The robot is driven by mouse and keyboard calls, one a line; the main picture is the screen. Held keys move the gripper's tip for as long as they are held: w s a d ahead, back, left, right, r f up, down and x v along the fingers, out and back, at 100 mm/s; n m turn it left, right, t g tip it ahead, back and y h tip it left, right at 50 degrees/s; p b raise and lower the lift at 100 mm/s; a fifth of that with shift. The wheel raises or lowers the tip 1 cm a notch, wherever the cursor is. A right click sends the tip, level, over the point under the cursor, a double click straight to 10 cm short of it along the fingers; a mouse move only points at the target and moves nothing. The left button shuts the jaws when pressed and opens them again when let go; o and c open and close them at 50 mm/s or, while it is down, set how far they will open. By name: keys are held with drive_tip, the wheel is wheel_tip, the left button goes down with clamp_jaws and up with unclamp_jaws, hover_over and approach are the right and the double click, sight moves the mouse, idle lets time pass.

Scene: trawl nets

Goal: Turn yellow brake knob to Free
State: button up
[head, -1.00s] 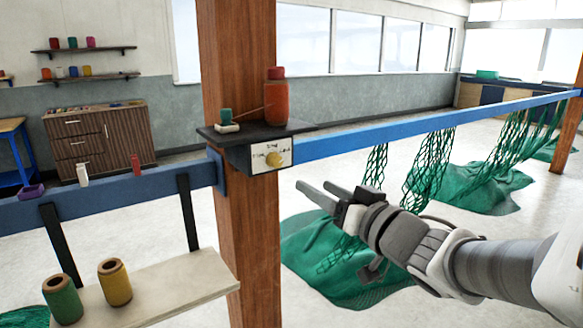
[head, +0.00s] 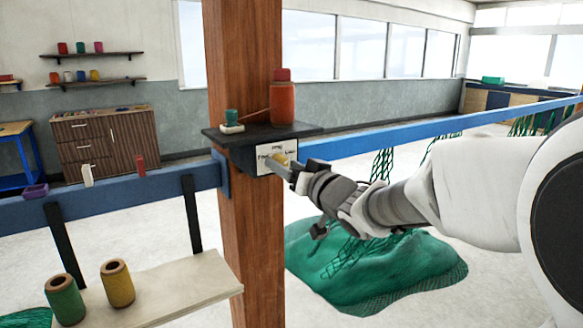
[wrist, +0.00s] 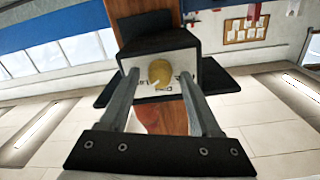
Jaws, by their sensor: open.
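The yellow brake knob (head: 281,159) sits on a white label plate (head: 264,158) on the front of a dark bracket shelf on the wooden post. In the wrist view the knob (wrist: 160,72) lies between the tips of my open fingers, with the white plate (wrist: 143,80) behind it. My gripper (head: 286,168) is at the plate in the head view and partly covers the knob. The fingers (wrist: 160,95) stand to either side of the knob; I cannot tell whether they touch it. The label words are too small or hidden to read surely.
A blue rail (head: 400,133) runs right from the wooden post (head: 250,230). Green and yellow spools stand on a lower board (head: 170,290).

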clamp_jaws()
drive_tip(key=shift+f+n+b, duration=0.1)
drive_tip(key=shift+n+b, duration=0.2)
drive_tip(key=n+b, duration=1.3)
drive_tip(key=n, duration=1)
drive_tip(key=shift+d+n+y+b, duration=0.15)
drive_tip(key=shift+n+y+b, duration=0.2)
drive_tip(key=shift+n+y, duration=0.05)
idle(0.4)
